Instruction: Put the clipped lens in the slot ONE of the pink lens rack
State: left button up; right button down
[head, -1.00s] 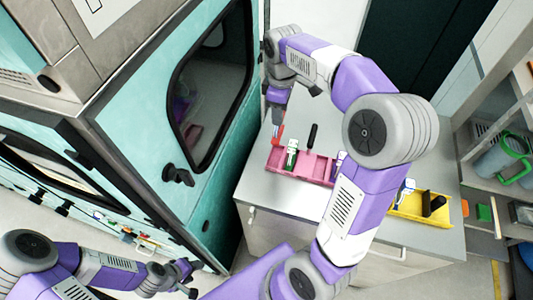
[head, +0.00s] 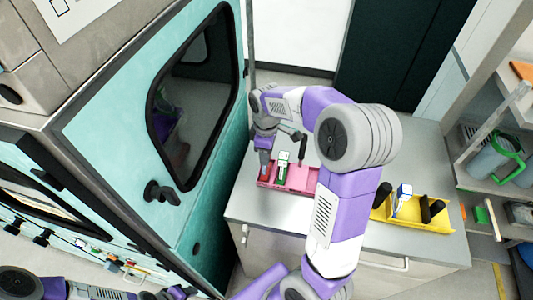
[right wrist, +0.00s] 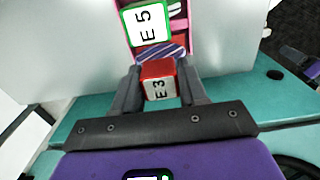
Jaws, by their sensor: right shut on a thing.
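My right gripper (head: 265,160) is shut on a red block marked E3 (right wrist: 158,68), the likely clipped lens. In the right wrist view the block sits between both fingers. In the head view the fingertips are at the left end of the pink rack (head: 308,194), and the block is mostly hidden there. I cannot tell how deep it sits or whether it touches the rack floor. A green-edged white module marked E5 (right wrist: 147,22) stands beside it in the rack. My left gripper (head: 178,292) is at the bottom edge, its jaws unclear.
A dark module (head: 303,150) also stands in the pink rack. A yellow rack (head: 425,220) with a blue-and-white module (head: 402,196) and dark modules is on the right of the grey bench (head: 260,208). A teal cabinet (head: 205,215) stands close on the left.

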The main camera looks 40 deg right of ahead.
jog(key=shift+f, duration=0.35)
jog(key=shift+f, duration=0.1)
jog(key=c, duration=0.6)
grip_release()
jog(key=shift+w+r, duration=0.1)
jog(key=shift+r, duration=0.3)
notch_tip(320, 180, up, 12)
jog(key=p, duration=0.1)
jog(key=shift+f, duration=0.2)
